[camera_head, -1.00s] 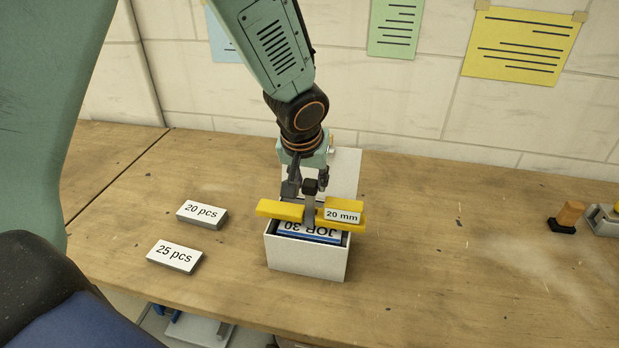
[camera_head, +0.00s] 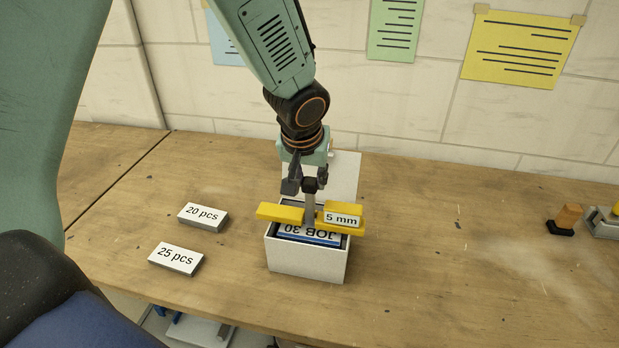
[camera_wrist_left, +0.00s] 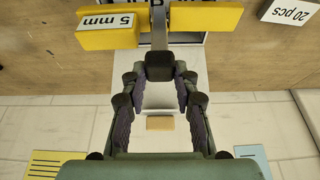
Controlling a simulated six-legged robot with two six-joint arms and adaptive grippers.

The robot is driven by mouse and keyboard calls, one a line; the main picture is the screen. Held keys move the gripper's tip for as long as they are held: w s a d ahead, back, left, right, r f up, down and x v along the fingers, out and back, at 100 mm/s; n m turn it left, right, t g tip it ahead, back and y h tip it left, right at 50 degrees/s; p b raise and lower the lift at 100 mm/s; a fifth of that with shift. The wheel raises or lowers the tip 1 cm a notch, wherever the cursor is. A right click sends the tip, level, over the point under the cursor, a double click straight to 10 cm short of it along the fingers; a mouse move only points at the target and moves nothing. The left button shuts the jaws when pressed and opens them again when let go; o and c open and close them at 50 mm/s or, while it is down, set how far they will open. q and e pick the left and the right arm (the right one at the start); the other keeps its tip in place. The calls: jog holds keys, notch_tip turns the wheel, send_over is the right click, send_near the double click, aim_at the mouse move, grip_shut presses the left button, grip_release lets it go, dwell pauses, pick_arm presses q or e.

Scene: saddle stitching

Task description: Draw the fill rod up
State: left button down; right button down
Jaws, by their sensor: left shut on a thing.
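The fill rod (camera_head: 309,212) is a grey upright bar with a dark knob, standing through the middle of a yellow crossbar (camera_head: 279,212). The crossbar lies across an open white box (camera_head: 306,263), and its label reads "5 mm". A blue and white piece marked "JOB 30" (camera_head: 325,237) shows inside the box, partly hidden by the crossbar. My left gripper (camera_head: 308,184) is above the crossbar, shut on the rod's dark knob. In the left wrist view, the knob (camera_wrist_left: 159,66) is between the fingertips. The rod's lower end is hidden. My right gripper is not in view.
Blocks marked "20 pcs" (camera_head: 203,217) and "25 pcs" (camera_head: 176,259) lie left of the box. A small orange and black item (camera_head: 566,218) stands far right. The wooden bench (camera_head: 460,260) is clear between. A tiled wall (camera_head: 420,120) rises behind.

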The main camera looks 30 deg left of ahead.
pick_arm(q)
jog(key=shift+r, duration=0.55)
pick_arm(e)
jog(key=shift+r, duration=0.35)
pick_arm(q)
jog(key=shift+f, duration=0.1)
jog(key=c, duration=1)
grip_release()
jog(key=v, duration=1.2)
jog(key=shift+s+d+f, duration=0.1)
jog(key=shift+s+f, duration=0.05)
jog(key=shift+s, duration=0.05)
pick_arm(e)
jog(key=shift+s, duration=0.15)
